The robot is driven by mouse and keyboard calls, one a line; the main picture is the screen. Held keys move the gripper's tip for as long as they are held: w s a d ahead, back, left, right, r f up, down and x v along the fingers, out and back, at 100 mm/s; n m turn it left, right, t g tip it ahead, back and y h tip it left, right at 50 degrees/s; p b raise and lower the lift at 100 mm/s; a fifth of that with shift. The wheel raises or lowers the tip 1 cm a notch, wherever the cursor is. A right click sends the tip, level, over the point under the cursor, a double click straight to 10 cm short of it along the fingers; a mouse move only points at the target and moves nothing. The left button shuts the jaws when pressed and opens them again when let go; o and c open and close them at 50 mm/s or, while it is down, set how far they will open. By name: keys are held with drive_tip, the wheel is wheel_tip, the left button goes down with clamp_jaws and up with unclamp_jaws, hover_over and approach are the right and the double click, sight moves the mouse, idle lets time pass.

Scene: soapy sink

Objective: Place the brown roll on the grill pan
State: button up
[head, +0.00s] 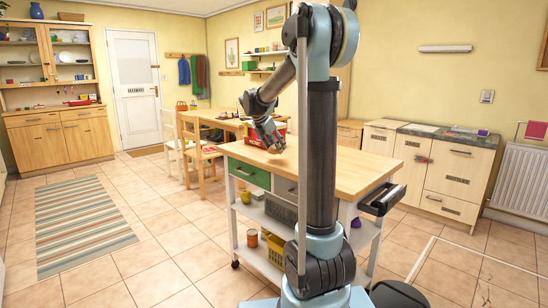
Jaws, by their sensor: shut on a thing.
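My gripper (271,146) points down over the far left part of the wooden top of the kitchen cart (330,172). It is shut on a small brownish thing at its fingertips, which I take to be the brown roll; it is tiny here and mostly covered by the fingers. I cannot tell whether it touches the cart top. I cannot make out a grill pan in this view.
A red box-like thing (252,137) is just behind my gripper. Chairs (198,150) and a wooden table (228,122) stand beyond. The cart's lower shelves hold a yellow basket (272,246) and cans. The cart top's right part is bare.

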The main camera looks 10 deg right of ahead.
sight(275, 153)
drive_tip(key=shift+f, duration=1.95)
drive_tip(key=o, duration=1.2)
drive_tip(key=shift+c, duration=0.2)
